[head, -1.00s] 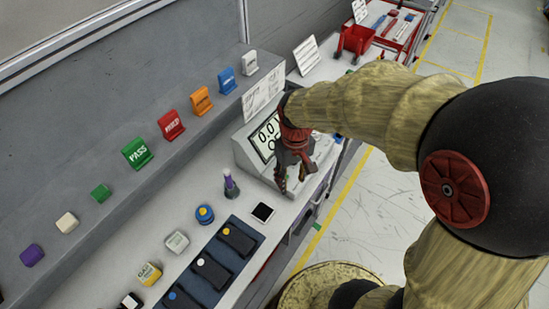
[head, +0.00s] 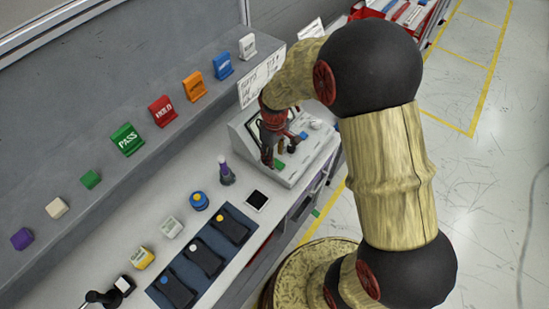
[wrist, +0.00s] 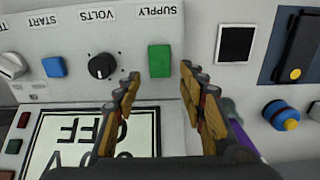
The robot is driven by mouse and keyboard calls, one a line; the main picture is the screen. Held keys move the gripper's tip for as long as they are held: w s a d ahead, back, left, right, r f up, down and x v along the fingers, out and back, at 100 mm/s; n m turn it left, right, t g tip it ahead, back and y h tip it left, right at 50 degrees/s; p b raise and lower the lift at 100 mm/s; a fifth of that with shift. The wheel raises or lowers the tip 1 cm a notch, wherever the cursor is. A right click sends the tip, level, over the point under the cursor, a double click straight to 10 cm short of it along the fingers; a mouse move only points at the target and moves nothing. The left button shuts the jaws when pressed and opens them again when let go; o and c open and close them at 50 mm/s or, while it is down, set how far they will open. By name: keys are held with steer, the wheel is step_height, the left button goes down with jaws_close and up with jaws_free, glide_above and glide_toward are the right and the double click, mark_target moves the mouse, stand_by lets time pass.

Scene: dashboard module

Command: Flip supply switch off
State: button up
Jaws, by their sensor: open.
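The supply switch is a green rocker (wrist: 159,61) under the SUPPLY label on the grey dashboard module's panel (wrist: 127,25); in the head view it shows as a small green patch (head: 279,164). My gripper (wrist: 160,74) is open and empty, its two fingertips apart on either side of the green switch's lower end in the wrist view. I cannot tell whether they touch the panel. In the head view my gripper (head: 273,163) is over the module (head: 302,171). The module's display (wrist: 62,148) reads OFF, partly hidden by the fingers.
Beside the switch are a black VOLTS knob (wrist: 102,66) and a blue START button (wrist: 54,67). Signs line the back ledge.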

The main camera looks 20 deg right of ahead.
steer(key=shift+f, duration=0.85)
steer(key=shift+c, duration=1.4)
steer(key=c, duration=0.7)
jaws_close()
